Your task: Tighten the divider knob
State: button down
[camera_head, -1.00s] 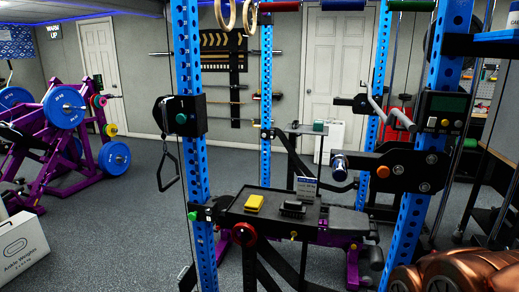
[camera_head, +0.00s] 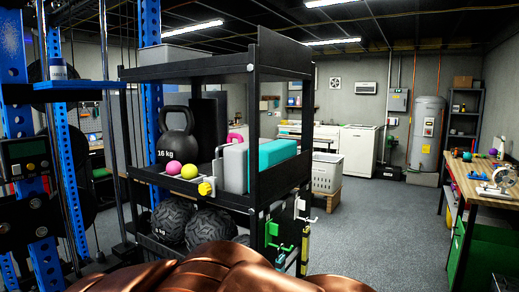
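A yellow knob (camera_head: 206,187) sits on the front edge of the middle shelf of a black storage rack (camera_head: 215,71). It looks like the divider knob; whether it is tight or loose cannot be told. A thin grey upright piece (camera_head: 217,168) stands just behind it, between two small balls and a grey block (camera_head: 236,166). My gripper is not in view. Copper-coloured parts of my arm fill the bottom middle, in front of the rack's lower part.
The middle shelf also holds a 16 kg kettlebell (camera_head: 178,137), a pink ball (camera_head: 174,168), a yellow ball (camera_head: 189,171) and a teal block (camera_head: 277,153). Black textured balls (camera_head: 168,222) lie below. A blue frame (camera_head: 62,150) stands left, a workbench (camera_head: 475,183) right. Floor between is clear.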

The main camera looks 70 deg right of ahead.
aim_at(204, 189)
jog(key=z, duration=0.55)
jog(key=i, duration=0.3)
jog(key=z, duration=1.25)
